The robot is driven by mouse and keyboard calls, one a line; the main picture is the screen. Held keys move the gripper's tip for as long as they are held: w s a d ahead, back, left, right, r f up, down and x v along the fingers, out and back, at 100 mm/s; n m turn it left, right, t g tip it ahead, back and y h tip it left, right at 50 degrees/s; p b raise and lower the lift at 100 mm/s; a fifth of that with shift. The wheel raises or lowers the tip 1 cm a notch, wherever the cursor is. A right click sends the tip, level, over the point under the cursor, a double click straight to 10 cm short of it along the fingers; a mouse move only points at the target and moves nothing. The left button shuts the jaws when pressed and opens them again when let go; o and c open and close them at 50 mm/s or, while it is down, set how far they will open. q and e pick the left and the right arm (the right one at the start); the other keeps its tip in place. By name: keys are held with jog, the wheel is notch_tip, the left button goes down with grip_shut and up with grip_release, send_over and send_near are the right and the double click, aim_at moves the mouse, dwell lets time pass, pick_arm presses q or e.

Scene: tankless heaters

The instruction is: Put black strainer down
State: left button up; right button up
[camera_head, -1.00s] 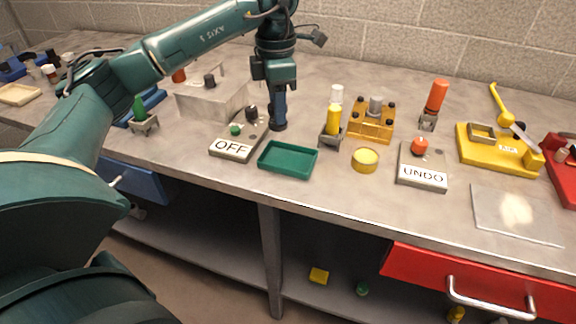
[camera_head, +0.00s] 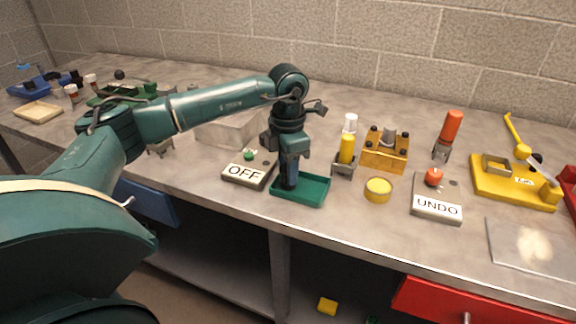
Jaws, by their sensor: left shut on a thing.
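My left gripper (camera_head: 289,182) points straight down at the left part of a small green tray (camera_head: 316,191) near the front of the grey counter. It is shut on a dark thing, taken to be the black strainer. The strainer's shape cannot be made out between the dark fingers, and I cannot tell whether it touches the tray floor. My right gripper is not in view.
An OFF box (camera_head: 244,172) stands just left of the tray. A yellow bottle in a holder (camera_head: 346,152), a yellow round tub (camera_head: 378,190) and an UNDO box (camera_head: 437,204) stand to the right.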

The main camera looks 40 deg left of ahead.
pick_arm(q)
jog(key=shift+f, duration=0.1)
jog(key=o, duration=1.1)
notch_tip(320, 180, up, 12)
jog(key=shift+r, duration=0.2)
dwell(0.3)
